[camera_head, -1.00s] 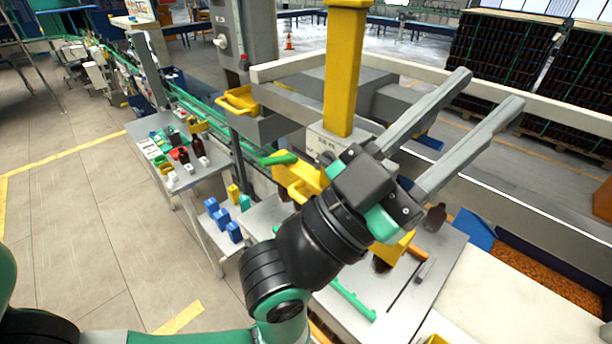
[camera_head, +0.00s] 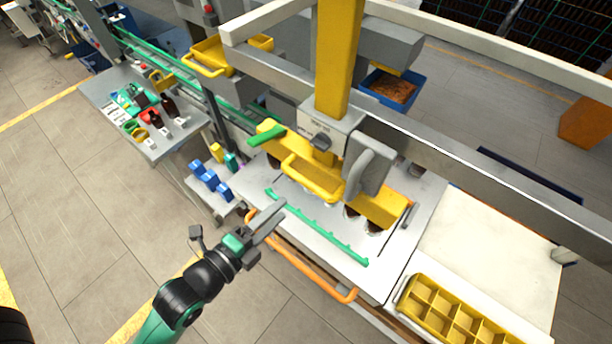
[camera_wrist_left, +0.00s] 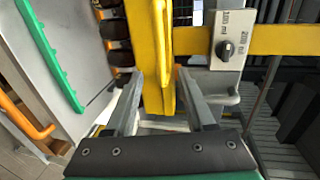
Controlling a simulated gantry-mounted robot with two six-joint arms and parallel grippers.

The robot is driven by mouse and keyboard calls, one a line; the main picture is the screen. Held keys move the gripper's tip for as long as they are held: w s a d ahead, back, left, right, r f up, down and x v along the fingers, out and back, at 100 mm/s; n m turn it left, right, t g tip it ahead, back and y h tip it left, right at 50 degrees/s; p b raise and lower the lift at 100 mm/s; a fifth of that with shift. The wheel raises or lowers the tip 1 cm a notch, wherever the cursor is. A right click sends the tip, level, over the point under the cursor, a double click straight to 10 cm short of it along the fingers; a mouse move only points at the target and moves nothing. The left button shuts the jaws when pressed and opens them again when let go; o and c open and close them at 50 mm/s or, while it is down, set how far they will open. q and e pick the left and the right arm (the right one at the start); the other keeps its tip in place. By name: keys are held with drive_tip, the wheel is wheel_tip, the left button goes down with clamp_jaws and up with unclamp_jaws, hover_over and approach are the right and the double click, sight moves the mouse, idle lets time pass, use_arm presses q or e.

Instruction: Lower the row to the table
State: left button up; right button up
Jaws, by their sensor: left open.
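A row of dark amber bottles hangs under a yellow bar (camera_head: 384,208) over the grey table (camera_head: 330,226). Two bottles (camera_head: 374,227) show below the bar's right end; whether they touch the table I cannot tell. A yellow U-shaped handle (camera_head: 305,184) juts from the bar's front. My left gripper (camera_head: 278,212) is open and empty at the table's front left, pointing toward the bar. In the left wrist view its fingers (camera_wrist_left: 165,88) point along either side of yellow parts (camera_wrist_left: 150,50), with bottles (camera_wrist_left: 118,52) to the left. My right gripper is not in view.
A knob box (camera_head: 322,140) sits on the yellow column (camera_head: 338,60). A green toothed rail (camera_head: 318,229) and an orange rail (camera_head: 300,262) run along the table front. A yellow divided crate (camera_head: 452,312) stands at lower right.

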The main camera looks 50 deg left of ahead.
sight(309, 182)
use_arm(q)
drive_tip(key=b+x, duration=0.2)
drive_tip(key=x, duration=0.9)
drive_tip(key=shift+w+f, duration=0.1)
drive_tip(key=shift+w, duration=0.25)
drive_tip(key=shift+c, duration=0.2)
clamp_jaws()
idle(0.7)
